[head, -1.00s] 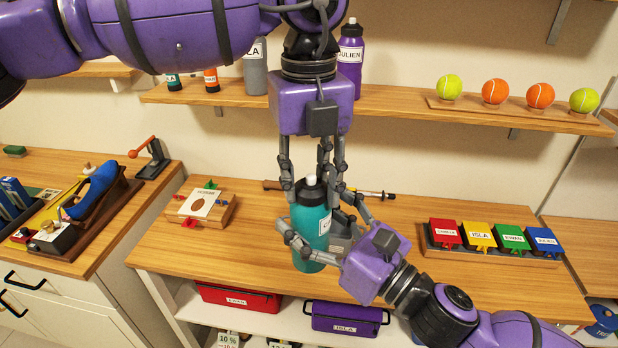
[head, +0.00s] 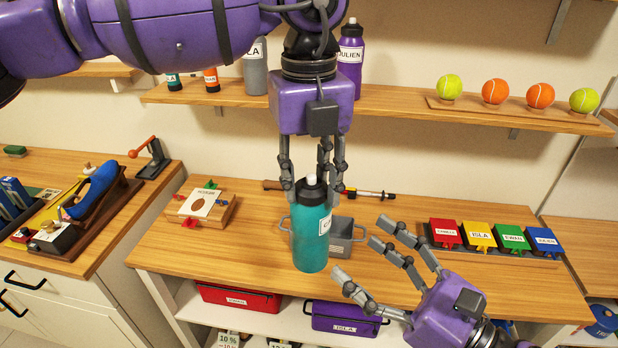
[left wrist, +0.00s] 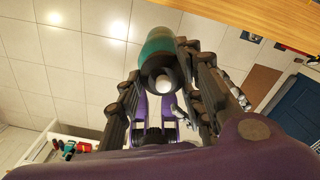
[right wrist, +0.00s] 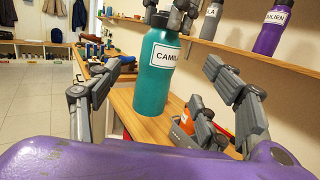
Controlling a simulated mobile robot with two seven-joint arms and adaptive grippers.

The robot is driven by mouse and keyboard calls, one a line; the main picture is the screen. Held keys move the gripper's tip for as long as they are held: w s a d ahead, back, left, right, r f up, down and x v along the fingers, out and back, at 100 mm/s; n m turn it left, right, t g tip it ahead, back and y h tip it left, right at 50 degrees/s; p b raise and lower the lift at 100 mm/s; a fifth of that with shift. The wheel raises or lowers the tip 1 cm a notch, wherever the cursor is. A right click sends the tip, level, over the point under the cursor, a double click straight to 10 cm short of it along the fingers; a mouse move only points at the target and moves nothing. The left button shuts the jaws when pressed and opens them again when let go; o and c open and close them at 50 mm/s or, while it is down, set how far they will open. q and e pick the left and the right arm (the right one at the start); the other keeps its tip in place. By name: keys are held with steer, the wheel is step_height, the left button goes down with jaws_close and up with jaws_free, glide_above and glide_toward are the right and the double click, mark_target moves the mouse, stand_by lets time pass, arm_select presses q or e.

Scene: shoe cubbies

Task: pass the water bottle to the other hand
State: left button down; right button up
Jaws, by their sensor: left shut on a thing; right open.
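The teal water bottle (head: 312,238) has a black cap with a white tip and a white label. The right wrist view shows the label of the bottle (right wrist: 155,80), which reads CAMIL and is cut off. My left gripper (head: 313,184) comes from above and is shut on the bottle's cap, holding it upright. In the left wrist view the bottle (left wrist: 158,48) sits between the fingers. My right gripper (head: 372,262) is open and empty, to the right of the bottle and apart from it. The right wrist view shows its fingers (right wrist: 165,95) spread, with the bottle beyond them.
The bench (head: 500,290) holds a grey metal bin (head: 343,238) behind the bottle, a row of coloured labelled boxes (head: 495,238) at right and a wooden block (head: 202,205) at left. A shelf (head: 400,103) above carries balls and other bottles (head: 350,60).

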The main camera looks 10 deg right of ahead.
steer(key=s+d+f+n+g+h, duration=0.2)
steer(key=s+f+n+h, duration=0.2)
steer(key=f+n, duration=0.5)
steer(key=s+d+f+n+g+h, duration=0.2)
steer(key=f+n, duration=0.7)
steer(key=f, duration=1.1)
steer(key=s+d+f+n+g+h, duration=0.2)
steer(key=s+f+n+h, duration=0.4)
steer(key=f, duration=0.8)
steer(key=shift+s+d+f+n+g, duration=0.15)
steer(key=shift+s+d+n+g, duration=0.25)
steer(key=shift+s+n, duration=1.35)
steer(key=shift+w+d+n, duration=0.1)
steer(key=shift+w+n, duration=0.25)
steer(key=shift+w, duration=0.05)
